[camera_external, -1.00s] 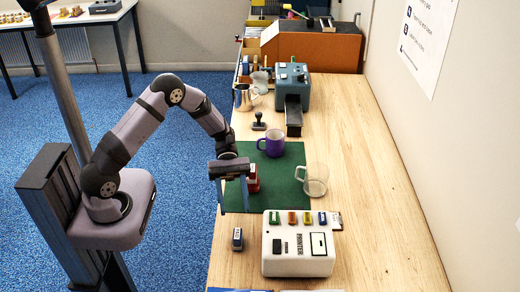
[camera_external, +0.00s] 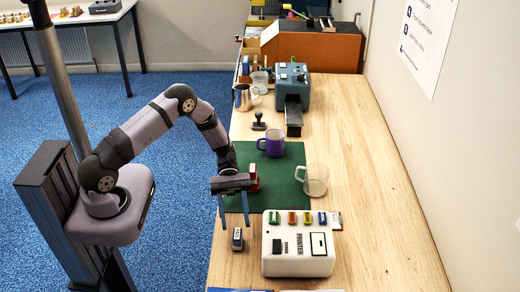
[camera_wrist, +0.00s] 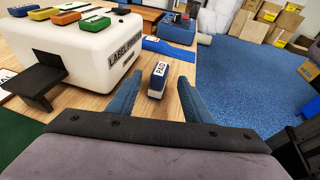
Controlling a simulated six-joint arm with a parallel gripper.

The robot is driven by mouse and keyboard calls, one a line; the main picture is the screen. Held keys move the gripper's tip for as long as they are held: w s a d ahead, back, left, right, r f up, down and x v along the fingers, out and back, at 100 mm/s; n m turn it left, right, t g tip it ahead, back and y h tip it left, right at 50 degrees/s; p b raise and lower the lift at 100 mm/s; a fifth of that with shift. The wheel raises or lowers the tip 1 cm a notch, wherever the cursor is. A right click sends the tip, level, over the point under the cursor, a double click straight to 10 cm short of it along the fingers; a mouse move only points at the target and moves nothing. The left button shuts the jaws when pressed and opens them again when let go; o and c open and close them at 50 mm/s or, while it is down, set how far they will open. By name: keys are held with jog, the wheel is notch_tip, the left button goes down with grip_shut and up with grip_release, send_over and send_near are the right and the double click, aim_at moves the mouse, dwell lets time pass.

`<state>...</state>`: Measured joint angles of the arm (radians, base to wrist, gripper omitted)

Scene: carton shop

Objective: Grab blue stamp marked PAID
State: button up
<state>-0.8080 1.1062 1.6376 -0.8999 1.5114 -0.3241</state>
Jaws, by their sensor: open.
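In the external view the stamp (camera_external: 237,239) sits near the table's left edge, left of the label printer. My gripper (camera_external: 234,218) is open and empty, above and just behind the stamp. Its two blue fingers spread to either side in the wrist view (camera_wrist: 157,92). The stamp's lower part shows dark and white; no finger visibly touches it.
A red stamp (camera_external: 254,178) is on the green mat (camera_external: 284,180) behind my gripper.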

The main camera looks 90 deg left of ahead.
aim_at(236, 229)
jog(key=shift+p+x, duration=0.55)
jog(key=shift+x, duration=1)
jog(key=shift+f, duration=0.2)
jog(key=shift+c, duration=0.3)
grip_shut()
jog(key=shift+r, duration=0.1)
notch_tip(236, 229, up, 10)
jog(key=b, duration=0.3)
